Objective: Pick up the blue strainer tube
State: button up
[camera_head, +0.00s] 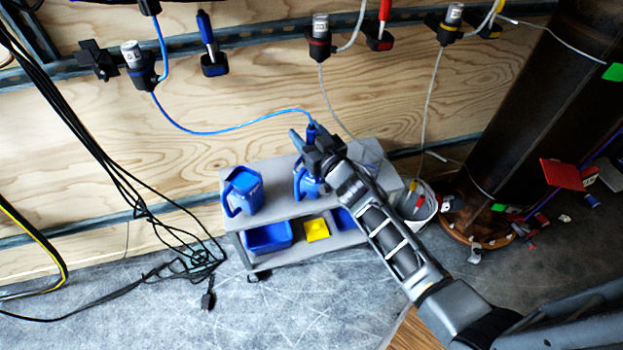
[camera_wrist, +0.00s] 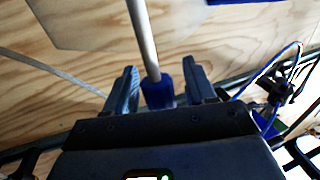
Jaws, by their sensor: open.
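My gripper (camera_head: 308,138) is above the grey cart, near the wooden wall. A blue hose runs from a filter on the wall to a blue piece (camera_head: 312,130) at my gripper, which looks like the end of the blue strainer tube. In the wrist view, my gripper (camera_wrist: 163,88) has its two fingers apart. A blue part (camera_wrist: 158,92) with a grey rod (camera_wrist: 145,40) rising from it lies between them, with a gap seen at the right finger. Contact on the left is unclear. The palm hides the lower end of the blue part.
A blue jug (camera_head: 243,192) stands on the grey cart (camera_head: 285,212), and another (camera_head: 303,183) is partly behind my gripper. Filters and a blue tool (camera_head: 206,30) in a black holder hang on the wall rail. A white bucket (camera_head: 415,205) stands to the right. Black cables lie at left.

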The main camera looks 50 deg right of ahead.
jog(key=shift+c, duration=0.3)
grip_shut()
dwell(0.3)
